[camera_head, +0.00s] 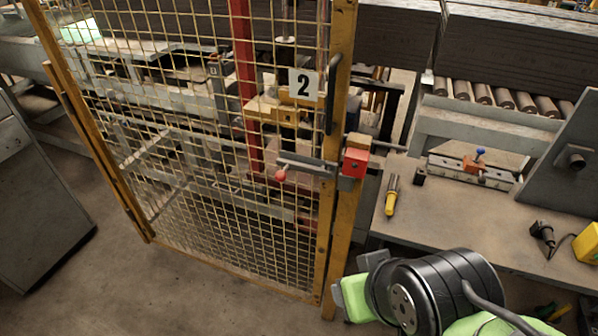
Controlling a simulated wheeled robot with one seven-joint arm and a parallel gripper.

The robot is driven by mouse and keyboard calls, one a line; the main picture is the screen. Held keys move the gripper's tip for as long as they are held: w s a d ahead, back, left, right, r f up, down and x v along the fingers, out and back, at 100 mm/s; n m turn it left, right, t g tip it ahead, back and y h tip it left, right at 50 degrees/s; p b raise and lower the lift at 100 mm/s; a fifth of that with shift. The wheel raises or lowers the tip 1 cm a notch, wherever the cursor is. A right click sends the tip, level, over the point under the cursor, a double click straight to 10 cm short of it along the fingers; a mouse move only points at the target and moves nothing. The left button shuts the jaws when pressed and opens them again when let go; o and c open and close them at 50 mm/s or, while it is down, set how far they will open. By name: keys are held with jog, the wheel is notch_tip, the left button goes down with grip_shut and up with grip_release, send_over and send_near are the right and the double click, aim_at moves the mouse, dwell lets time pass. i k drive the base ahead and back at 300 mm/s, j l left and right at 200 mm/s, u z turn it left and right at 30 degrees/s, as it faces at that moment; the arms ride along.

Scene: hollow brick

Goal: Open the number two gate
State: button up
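The number two gate (215,291) is a yellow-framed wire mesh panel left of centre, with a white "2" plate (304,85) near its upper right. A dark handle (333,95) stands upright on its right side. Below it is a grey sliding latch (305,163) with a red knob (281,175), reaching right to a red block (354,162) by the yellow post. The gate looks shut, its right edge against the post. My black and green arm shows at the lower right, below and right of the latch. I cannot make out any gripper fingers.
A workbench (440,225) right of the gate holds a yellow-handled tool (391,196), a small fixture (470,170) and a black tool (543,235). A grey cabinet (35,195) stands at the left. Bare floor (120,290) lies in front of the gate.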

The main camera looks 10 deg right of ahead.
aim_at(304, 84)
jog(key=j+u, duration=0.2)
jog(key=u, duration=0.15)
jog(key=j+u, duration=0.15)
jog(key=u, duration=0.2)
jog(key=i+j+u, duration=0.1)
jog(key=u, duration=0.25)
jog(key=j, duration=0.05)
